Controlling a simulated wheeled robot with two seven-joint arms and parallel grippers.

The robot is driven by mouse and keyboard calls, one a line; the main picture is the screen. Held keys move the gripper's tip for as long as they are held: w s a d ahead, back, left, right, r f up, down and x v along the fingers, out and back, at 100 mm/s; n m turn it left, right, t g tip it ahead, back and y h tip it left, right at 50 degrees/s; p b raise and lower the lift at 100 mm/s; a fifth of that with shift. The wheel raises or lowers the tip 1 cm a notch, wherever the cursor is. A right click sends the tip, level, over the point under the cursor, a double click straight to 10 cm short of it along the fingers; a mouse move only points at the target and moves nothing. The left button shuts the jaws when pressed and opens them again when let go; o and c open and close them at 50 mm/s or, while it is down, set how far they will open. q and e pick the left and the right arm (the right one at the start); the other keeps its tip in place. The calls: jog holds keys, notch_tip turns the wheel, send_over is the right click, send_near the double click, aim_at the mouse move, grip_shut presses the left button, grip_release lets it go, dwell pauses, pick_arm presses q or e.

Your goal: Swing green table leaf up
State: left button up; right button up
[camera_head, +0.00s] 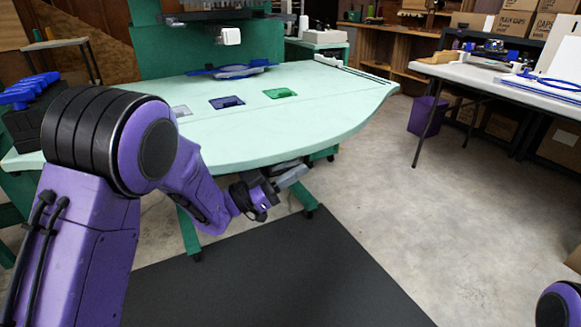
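The pale green table (320,105) fills the middle of the head view, with a rounded front edge at right. My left gripper (291,176) is low at the table's front edge, just below the top's rim. Its grey fingers point right and up toward the underside. Whether they touch the leaf, and whether they are open, I cannot tell. My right gripper is out of view; only a piece of my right arm shows at bottom right.
Small blue (227,102) and green (280,93) pieces lie on the tabletop. A dark mat (290,275) covers the floor in front. A white table (500,78) stands at right, with a purple bin (427,116) beside it. The concrete floor between is clear.

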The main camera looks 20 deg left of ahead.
pick_arm(q)
grip_shut()
jog(key=shift+r+n+t+y+p, duration=0.3)
jog(key=shift+r+n+p, duration=0.2)
jog(key=shift+r+p, duration=0.25)
jog(key=shift+o, duration=1.5)
grip_release()
jog(key=shift+f, duration=0.1)
jog(key=shift+s, duration=0.1)
jog(key=v, duration=1)
jog(key=shift+b, duration=0.4)
jog(key=shift+s+a+f, duration=0.1)
